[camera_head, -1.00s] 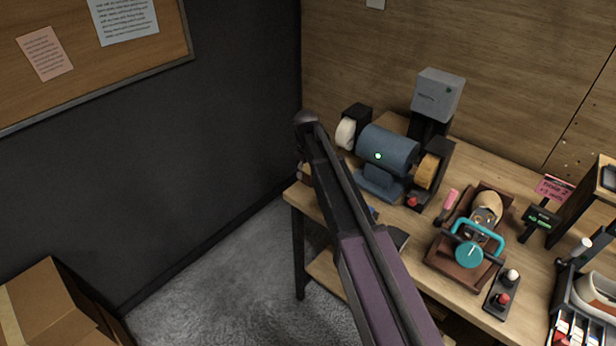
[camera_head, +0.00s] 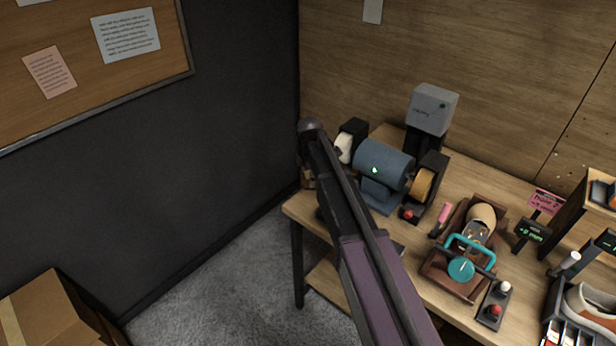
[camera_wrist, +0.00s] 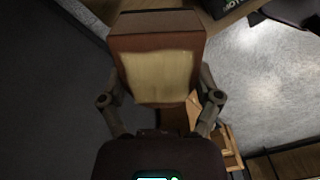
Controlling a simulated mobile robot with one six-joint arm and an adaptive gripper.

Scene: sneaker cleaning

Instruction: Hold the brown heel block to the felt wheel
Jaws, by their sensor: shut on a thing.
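In the wrist view my gripper (camera_wrist: 158,92) is shut on the brown heel block (camera_wrist: 160,42), with one finger on each side. The block has a pale, worn-looking patch on the face toward the camera. In the head view my arm reaches up to the left end of the bench grinder (camera_head: 384,164), and the gripper and block are mostly hidden behind it. The grinder has a white felt wheel (camera_head: 344,148) at its left end and a tan wheel (camera_head: 422,185) at its right end. I cannot tell whether the block touches the felt wheel.
The wooden bench (camera_head: 410,237) carries a shoe clamp with a teal handle (camera_head: 461,268), a pink-handled tool (camera_head: 441,218) and a small box with two knobs (camera_head: 494,305). A grey box (camera_head: 432,109) stands behind the grinder. A carton (camera_head: 50,310) lies at the lower left.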

